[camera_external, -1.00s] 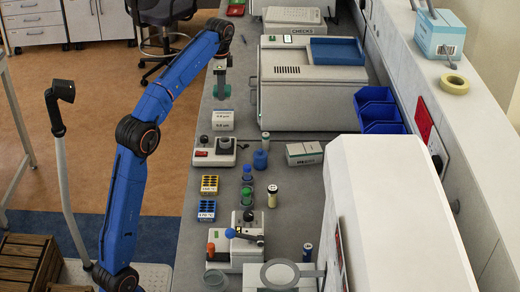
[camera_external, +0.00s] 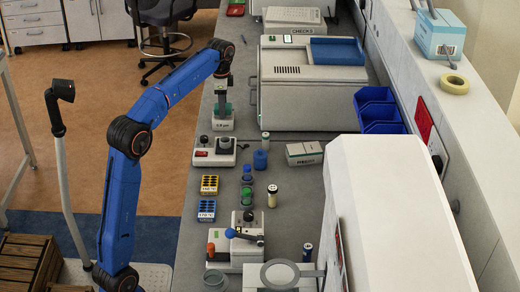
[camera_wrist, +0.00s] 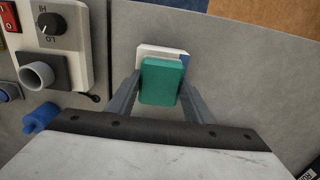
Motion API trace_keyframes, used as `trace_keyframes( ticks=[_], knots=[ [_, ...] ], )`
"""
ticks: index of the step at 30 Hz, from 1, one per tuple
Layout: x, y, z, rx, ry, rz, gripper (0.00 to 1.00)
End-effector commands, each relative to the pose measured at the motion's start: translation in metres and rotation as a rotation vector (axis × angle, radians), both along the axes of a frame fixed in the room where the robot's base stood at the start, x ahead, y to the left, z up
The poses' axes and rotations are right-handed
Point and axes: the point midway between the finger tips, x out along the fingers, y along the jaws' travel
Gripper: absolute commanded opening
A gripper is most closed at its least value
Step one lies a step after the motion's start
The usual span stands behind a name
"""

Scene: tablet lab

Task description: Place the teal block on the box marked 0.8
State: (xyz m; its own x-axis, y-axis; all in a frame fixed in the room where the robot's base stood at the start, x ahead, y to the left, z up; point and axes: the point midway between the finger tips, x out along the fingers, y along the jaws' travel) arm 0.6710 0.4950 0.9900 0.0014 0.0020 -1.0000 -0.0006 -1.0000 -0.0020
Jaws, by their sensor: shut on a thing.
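The teal block (camera_wrist: 161,82) is between the two fingers of my gripper (camera_wrist: 157,96) in the wrist view. In the outside view, my gripper (camera_external: 221,104) points down with the teal block (camera_external: 223,110) low at its tip. A white box (camera_external: 222,126) with a small printed label is directly below and in front of the block; the label is too small to read surely. In the wrist view the white box (camera_wrist: 150,48), with a bluish corner, shows past the block's far end. The block hides much of the box, and I cannot tell whether they touch.
A grey device with a knob (camera_wrist: 54,25) stands left in the wrist view; in the outside view this device (camera_external: 204,151) is in front of the box. A large white machine (camera_external: 310,98) stands to the right.

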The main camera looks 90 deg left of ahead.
Motion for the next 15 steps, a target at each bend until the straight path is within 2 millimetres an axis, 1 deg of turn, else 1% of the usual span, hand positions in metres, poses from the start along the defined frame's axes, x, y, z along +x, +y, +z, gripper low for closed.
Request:
trace_keyframes(
  ticks=[4,5,6,7,15],
  knots=[
    [0.0,0.0,-0.0026,0.0,0.0,0.0,0.24],
    [0.0,0.0001,-0.0027,0.0,0.0,0.0,0.51],
    [0.0001,0.0001,-0.0025,0.0,0.0,0.0,0.61],
    [0.0001,0.0001,-0.0025,0.0,0.0,0.0,0.65],
    [0.0001,0.0001,-0.0021,0.0,0.0,0.0,0.65]
  ],
)
